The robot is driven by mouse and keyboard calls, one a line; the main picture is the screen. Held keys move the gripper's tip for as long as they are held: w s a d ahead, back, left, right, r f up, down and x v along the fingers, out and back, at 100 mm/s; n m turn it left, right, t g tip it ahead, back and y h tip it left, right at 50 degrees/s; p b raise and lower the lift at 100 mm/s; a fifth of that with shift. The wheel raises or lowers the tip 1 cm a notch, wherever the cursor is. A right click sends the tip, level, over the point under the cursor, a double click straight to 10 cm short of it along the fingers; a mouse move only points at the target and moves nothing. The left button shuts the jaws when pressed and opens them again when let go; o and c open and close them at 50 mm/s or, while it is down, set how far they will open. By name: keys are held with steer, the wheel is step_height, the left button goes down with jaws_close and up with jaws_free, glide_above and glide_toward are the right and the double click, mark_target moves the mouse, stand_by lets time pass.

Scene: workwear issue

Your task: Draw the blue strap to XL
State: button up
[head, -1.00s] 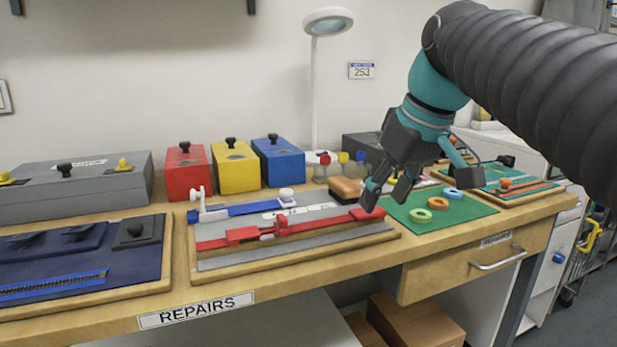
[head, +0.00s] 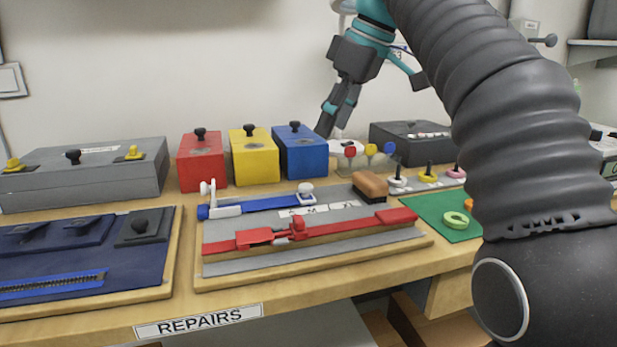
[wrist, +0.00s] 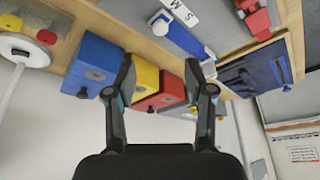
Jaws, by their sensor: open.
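The blue strap (head: 268,205) lies along the back of the grey strap board (head: 350,229). A white buckle (head: 226,210) is at its left end and a white knob (head: 306,187) near its right end. A white size plate (head: 318,208) lies just in front; its letters are hard to read in the head view. The wrist view shows the strap (wrist: 184,38), the knob (wrist: 160,23) and S and M on the plate (wrist: 182,12). My gripper (head: 326,122) is open and empty, raised near the wall beside the blue box, well apart from the strap.
Red (head: 202,160), yellow (head: 253,157) and blue (head: 302,153) boxes with black knobs stand behind the board. A red strap (head: 340,226) runs along its front. A brown-topped block (head: 370,185) sits at its back right. A green mat (head: 445,212) with rings lies further right.

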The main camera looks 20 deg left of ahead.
mark_target(306, 185)
steer(key=b+x, duration=0.2)
steer(key=x, duration=1)
jaws_close()
